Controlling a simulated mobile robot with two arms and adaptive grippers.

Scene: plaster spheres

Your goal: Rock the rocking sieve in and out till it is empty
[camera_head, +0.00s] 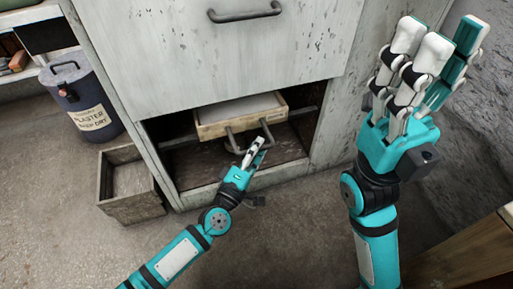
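The rocking sieve is a shallow pale wooden frame (212,130) in the low opening of the grey cabinet. A flat whitish-grey surface shows inside it; I cannot tell whether this is plaster or bare mesh. A dark U-shaped handle (235,143) sticks out from its front. My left gripper (261,145) is at the right part of this handle, its fingers close together and apparently shut on the bar. The fingers hide part of the handle. My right gripper (440,40) is raised at the right, fingers extended, open and empty, away from the sieve.
The cabinet front (200,60) with a handle (245,14) rises above the opening. An open wooden box (130,190) stands on the floor at left. Behind it is a dark plaster bin (85,105). A wooden edge (470,262) lies at lower right. The floor around my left arm is clear.

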